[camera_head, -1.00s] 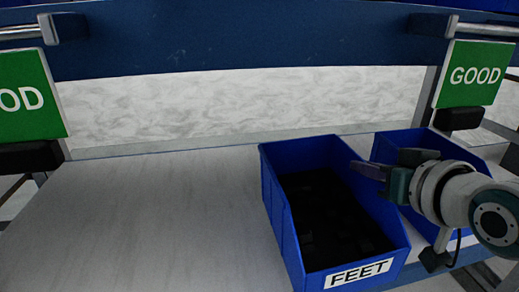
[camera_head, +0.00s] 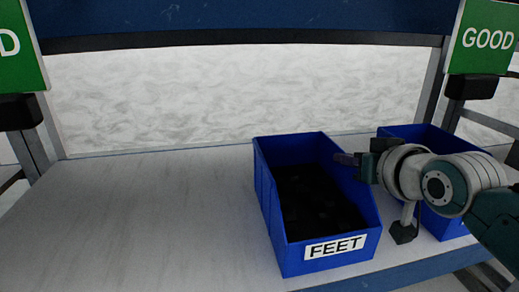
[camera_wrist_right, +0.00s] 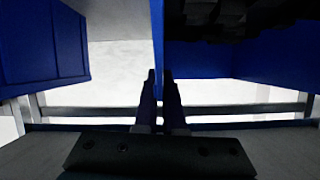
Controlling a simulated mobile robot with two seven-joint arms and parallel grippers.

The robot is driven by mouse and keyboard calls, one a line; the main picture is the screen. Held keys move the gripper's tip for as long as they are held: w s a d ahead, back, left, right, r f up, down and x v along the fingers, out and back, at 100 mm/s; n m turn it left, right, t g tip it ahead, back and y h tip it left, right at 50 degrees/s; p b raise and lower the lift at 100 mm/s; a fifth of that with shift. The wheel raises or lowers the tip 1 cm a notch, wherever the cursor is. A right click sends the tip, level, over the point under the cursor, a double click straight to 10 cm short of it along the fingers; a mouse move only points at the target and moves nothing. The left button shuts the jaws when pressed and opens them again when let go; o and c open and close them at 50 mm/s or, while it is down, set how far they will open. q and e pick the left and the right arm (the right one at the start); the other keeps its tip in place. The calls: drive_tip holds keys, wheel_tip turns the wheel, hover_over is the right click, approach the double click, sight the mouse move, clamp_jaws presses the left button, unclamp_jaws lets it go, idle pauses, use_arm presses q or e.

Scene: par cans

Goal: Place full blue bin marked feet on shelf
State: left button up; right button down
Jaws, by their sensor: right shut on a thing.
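The blue bin marked FEET (camera_head: 318,258) stands upright on the right part of the pale shelf surface. It holds many dark parts (camera_head: 312,200). My right gripper (camera_head: 347,158) is at the bin's right side wall, its arm coming in from the right. In the right wrist view the fingers (camera_wrist_right: 159,78) are shut on the thin blue wall (camera_wrist_right: 158,35), with the dark parts to the right of it. My left gripper is not in view.
A second blue bin (camera_head: 408,133) stands close to the right, partly hidden by my right arm. The shelf surface (camera_head: 140,215) is clear on the left. Green GOOD signs (camera_head: 487,38) hang at both sides. A dark blue beam (camera_head: 240,18) crosses above.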

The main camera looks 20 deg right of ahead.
drive_tip(key=c, duration=1.4)
unclamp_jaws()
drive_tip(key=o, duration=0.4)
drive_tip(key=shift+r, duration=0.1)
